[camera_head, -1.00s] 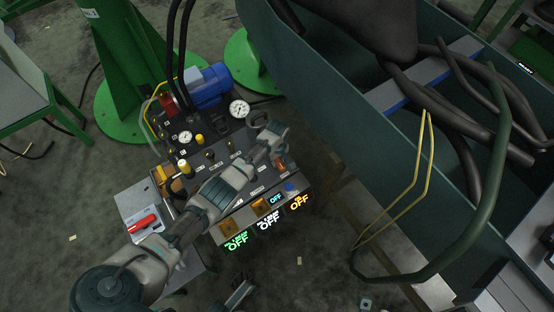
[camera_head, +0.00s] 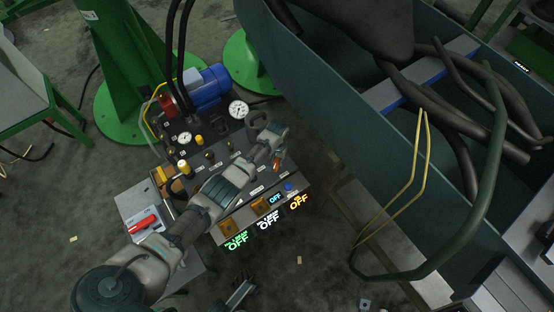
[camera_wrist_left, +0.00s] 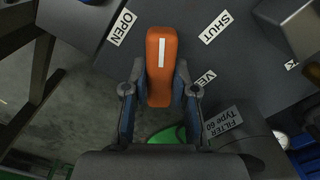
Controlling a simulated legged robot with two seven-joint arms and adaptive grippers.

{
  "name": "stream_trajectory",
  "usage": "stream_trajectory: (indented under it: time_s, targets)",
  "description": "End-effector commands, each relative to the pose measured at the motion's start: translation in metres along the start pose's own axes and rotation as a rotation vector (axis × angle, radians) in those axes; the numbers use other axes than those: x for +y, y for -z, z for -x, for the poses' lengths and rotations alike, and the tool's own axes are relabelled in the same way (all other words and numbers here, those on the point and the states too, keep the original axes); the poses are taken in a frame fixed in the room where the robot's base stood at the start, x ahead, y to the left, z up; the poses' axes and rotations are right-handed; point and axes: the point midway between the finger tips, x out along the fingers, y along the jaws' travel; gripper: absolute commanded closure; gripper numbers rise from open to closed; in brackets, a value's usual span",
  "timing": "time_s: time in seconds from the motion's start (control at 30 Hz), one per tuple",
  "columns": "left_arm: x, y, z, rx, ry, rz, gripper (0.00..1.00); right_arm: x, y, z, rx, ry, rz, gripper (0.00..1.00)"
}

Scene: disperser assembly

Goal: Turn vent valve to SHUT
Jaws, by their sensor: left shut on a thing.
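The vent valve's orange handle (camera_wrist_left: 160,65) has a white stripe and sits on the dark panel in the left wrist view. It points up the picture, between the OPEN label (camera_wrist_left: 121,27) at its left and the SHUT label (camera_wrist_left: 216,27) at its right. My left gripper (camera_wrist_left: 160,94) is shut on the handle's near end, one finger on each side. In the head view the left gripper (camera_head: 277,151) is at the panel's right end, and the orange handle (camera_head: 278,164) shows only as a small patch. A dark metal piece at the bottom edge may be my right gripper (camera_head: 240,293).
The panel carries gauges (camera_head: 238,109), knobs and lit OFF displays (camera_head: 268,218). A blue motor (camera_head: 208,87) stands behind it. A grey box with a red switch (camera_head: 143,224) is at the left. A large dark-green trough with hoses (camera_head: 335,125) fills the right.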

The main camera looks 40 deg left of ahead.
Motion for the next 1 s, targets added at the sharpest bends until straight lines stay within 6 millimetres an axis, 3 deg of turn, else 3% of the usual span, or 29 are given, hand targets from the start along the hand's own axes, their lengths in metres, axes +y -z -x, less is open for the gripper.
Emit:
stream_trajectory:
  time_s: [0.5, 1.0]
  targets:
    - [0.0035, 0.0004, 0.0009, 0.003, -0.006, -0.449, 1.00, 0.0000, 0.0002, -0.0018, 0.008, 0.003, 0.001, 0.60]
    - [0.0018, 0.0007, 0.0010, 0.004, -0.004, -0.638, 1.00, 0.0001, -0.0003, -0.0018, 0.008, 0.003, 0.001, 0.60]
